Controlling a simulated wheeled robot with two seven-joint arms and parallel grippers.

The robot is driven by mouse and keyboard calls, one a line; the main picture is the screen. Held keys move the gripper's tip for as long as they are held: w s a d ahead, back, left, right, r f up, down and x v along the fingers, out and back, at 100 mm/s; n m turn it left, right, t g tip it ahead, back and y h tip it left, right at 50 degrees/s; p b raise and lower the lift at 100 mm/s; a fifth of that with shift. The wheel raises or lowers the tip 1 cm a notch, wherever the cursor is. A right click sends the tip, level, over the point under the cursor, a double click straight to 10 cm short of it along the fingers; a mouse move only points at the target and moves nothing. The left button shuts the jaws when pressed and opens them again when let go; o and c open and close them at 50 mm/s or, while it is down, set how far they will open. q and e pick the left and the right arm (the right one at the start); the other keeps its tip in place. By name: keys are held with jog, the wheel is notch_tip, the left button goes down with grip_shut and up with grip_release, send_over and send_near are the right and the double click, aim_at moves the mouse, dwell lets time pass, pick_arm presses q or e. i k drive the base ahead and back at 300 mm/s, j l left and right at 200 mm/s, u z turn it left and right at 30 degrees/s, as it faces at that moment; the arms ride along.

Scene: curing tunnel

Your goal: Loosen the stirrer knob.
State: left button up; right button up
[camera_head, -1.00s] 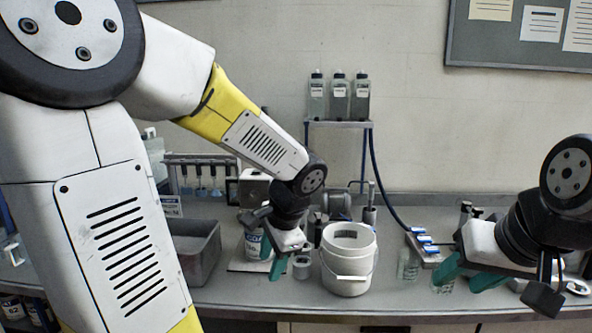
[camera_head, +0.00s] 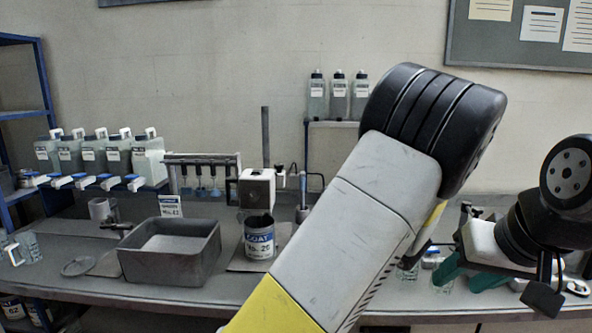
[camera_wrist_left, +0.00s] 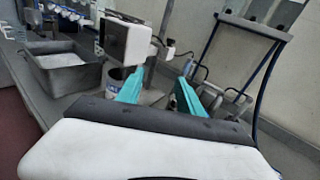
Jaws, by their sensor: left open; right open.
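The stirrer is a pale box-shaped head (camera_head: 257,188) on an upright dark rod (camera_head: 265,135), above a can labelled COAT No. 20 (camera_head: 259,238). In the left wrist view its head (camera_wrist_left: 126,41) is near the fingers. A small pale knob-like part (camera_head: 280,177) sits by the rod at the head's right; it also shows in the left wrist view (camera_wrist_left: 168,51). My left gripper (camera_wrist_left: 160,90) is open and empty, its teal fingers pointing towards the stirrer, apart from the knob. My own arm hides it in the head view. My right gripper (camera_head: 468,278) is open over the bench at the right.
A grey tray (camera_head: 172,276) stands left of the can. Several bottles (camera_head: 92,155) line a rack at the back left. A small shelf (camera_head: 333,124) holds three bottles behind my left arm. My left arm hides the middle of the bench. A glass (camera_head: 443,285) stands beside my right gripper.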

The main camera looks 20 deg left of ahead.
aim_at(279, 166)
jog(key=i+j, duration=0.35)
jog(key=j, duration=0.15)
jog(key=i+j, duration=0.4)
jog(key=j, duration=0.1)
